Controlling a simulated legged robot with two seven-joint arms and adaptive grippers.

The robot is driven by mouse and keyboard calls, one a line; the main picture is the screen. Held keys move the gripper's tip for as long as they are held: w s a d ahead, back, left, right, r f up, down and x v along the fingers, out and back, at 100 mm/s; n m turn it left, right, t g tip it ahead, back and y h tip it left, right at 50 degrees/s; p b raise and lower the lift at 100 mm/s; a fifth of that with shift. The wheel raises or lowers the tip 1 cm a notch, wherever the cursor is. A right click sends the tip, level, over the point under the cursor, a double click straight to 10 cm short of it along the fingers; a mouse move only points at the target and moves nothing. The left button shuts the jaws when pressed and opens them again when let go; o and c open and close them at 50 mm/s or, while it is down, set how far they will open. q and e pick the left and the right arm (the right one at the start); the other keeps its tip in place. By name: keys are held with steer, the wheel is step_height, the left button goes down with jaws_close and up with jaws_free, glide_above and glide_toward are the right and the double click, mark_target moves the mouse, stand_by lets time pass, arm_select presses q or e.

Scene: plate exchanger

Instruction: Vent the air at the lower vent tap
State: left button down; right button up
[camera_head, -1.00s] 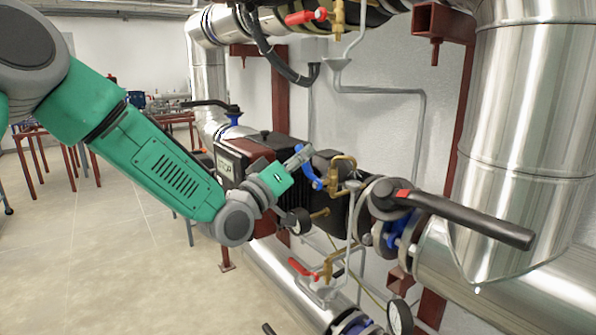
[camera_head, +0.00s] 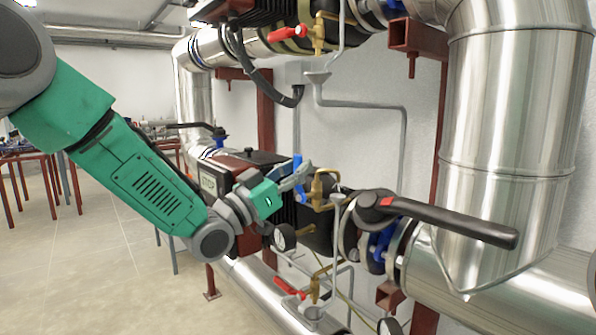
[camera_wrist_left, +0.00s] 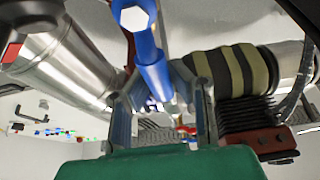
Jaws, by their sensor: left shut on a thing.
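A brass tap (camera_head: 318,190) with a blue lever handle (camera_head: 298,166) sits beside the dark pump in the middle of the head view. My left gripper (camera_head: 296,180) is shut on this blue handle, which stands close to upright. In the left wrist view the blue handle (camera_wrist_left: 149,55) runs between the two fingers (camera_wrist_left: 160,105); the fingers hide part of it. A grey funnel pipe (camera_head: 337,200) stands just right of the tap. Another brass tap with a red lever (camera_head: 290,287) is lower down, over a grey funnel (camera_head: 312,314). My right gripper is not in view.
A large black lever (camera_head: 450,222) on a valve juts out to the right of the tap. A round gauge (camera_head: 284,237) hangs below my gripper. A red-levered tap (camera_head: 288,34) is above.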

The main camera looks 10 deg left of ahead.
arm_select(q)
steer(key=shift+f, duration=0.55)
steer(key=c, duration=1.5)
jaws_free()
steer(key=shift+o, duration=0.4)
steer(key=shift+r, duration=0.1)
steer(key=shift+a+r, duration=0.1)
steer(key=shift+r, duration=0.05)
steer(key=v, duration=1.2)
